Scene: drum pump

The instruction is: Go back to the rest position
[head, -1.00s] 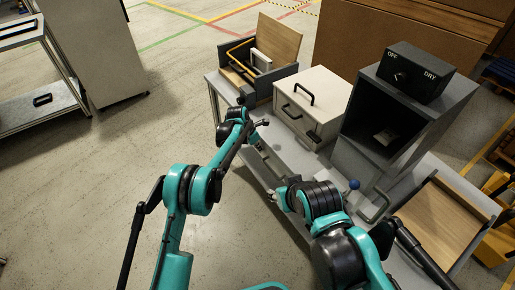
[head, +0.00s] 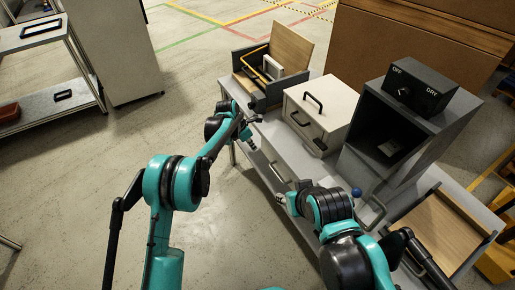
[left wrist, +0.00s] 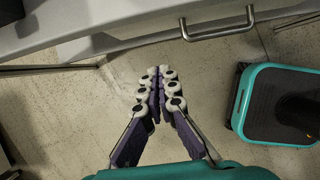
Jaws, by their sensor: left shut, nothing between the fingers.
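My left gripper (head: 250,141) is at the end of the teal arm from the left, beside the left front edge of the grey workbench (head: 262,170). In the left wrist view its fingers (left wrist: 160,84) are together with nothing between them, over bare floor, apart from the bench front. My right arm (head: 325,207) is bent low in front of the bench. Its gripper (head: 282,203) shows only as a small part by the bench front, and its fingers cannot be made out.
On the bench stand an open box with a wooden panel (head: 292,47), a white drawer box (head: 329,98), a dark open cabinet (head: 368,116) under an OFF/DRY switch box (head: 421,88), and a wooden-bottomed tray (head: 440,232). A bench handle (left wrist: 218,33) is near the left gripper. Floor (head: 70,190) at left is clear.

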